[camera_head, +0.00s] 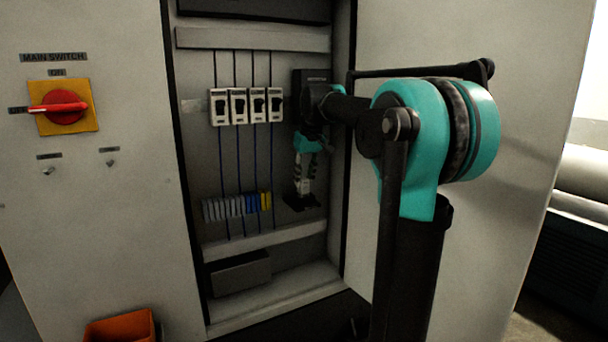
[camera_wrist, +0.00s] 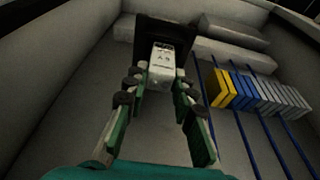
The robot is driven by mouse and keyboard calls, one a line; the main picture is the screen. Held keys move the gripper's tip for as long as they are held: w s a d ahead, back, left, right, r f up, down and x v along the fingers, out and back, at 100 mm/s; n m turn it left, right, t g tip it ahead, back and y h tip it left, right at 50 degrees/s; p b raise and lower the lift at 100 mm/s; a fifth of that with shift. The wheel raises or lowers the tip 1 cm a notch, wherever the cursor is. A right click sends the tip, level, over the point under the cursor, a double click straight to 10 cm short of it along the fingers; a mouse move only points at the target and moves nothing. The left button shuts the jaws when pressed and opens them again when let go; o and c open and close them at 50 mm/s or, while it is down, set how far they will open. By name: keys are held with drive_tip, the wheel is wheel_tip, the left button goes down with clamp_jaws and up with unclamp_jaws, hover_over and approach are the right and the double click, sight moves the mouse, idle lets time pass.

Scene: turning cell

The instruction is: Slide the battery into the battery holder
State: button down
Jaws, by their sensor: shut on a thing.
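My gripper (camera_wrist: 160,76) is shut on the battery (camera_wrist: 161,66), a pale block with dark marks on its face. The gripper (camera_head: 305,178) also shows in the head view, pointing down inside the open cabinet with the battery (camera_head: 307,187) between its fingers. The black battery holder (camera_wrist: 150,31) lies just beyond the battery in the wrist view. In the head view the holder (camera_head: 300,204) shows low under the gripper. The battery's far end is close to the holder; I cannot tell whether it is inside or only in front of it.
A row of white breakers (camera_head: 247,106) and a row of grey, blue and yellow terminals (camera_head: 237,206) stand left of my gripper, joined by blue wires. The open cabinet door (camera_head: 530,150) is at the right. An orange bin (camera_head: 120,327) sits at the lower left.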

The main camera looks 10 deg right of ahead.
drive_tip(key=shift+f, duration=0.6)
idle(0.8)
drive_tip(key=c, duration=1.2)
unclamp_jaws()
drive_tip(key=shift+r, duration=0.1)
drive_tip(key=v, duration=1.2)
drive_tip(key=shift+s, duration=0.1)
